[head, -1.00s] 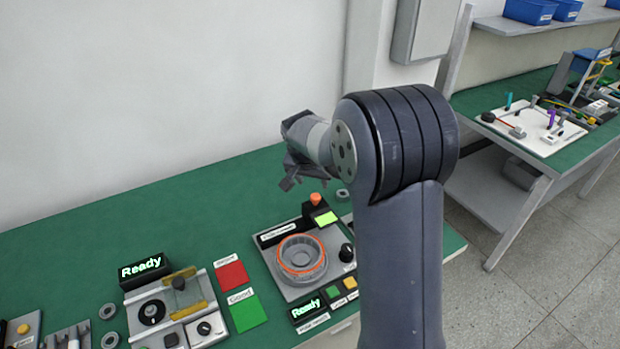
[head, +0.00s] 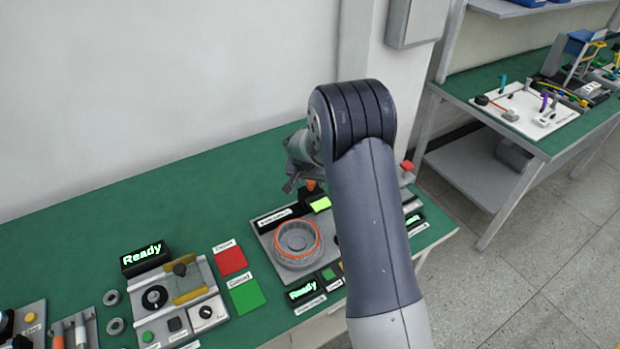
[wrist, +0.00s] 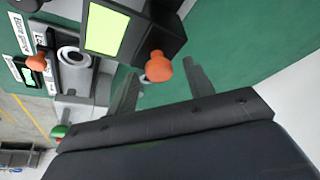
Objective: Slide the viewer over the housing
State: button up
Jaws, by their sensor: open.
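A dark round part (head: 154,298), possibly the housing, sits just left of the plate, apparently uncovered. My gripper (head: 290,182) is beyond the right-hand station, far to the right of the plate, partly hidden by my arm. In the wrist view my gripper (wrist: 163,82) has its fingers apart and empty, close to an orange knob (wrist: 158,67). The plate is not recognizable in the wrist view.
The right-hand station holds a grey ring part with an orange band (head: 297,241) and a lit green screen (head: 320,204). Red (head: 230,260) and green (head: 246,296) pads lie between the stations. The green bench behind is clear. My arm hides part of the right side.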

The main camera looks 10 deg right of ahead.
jog(key=shift+c, duration=0.5)
grip_shut()
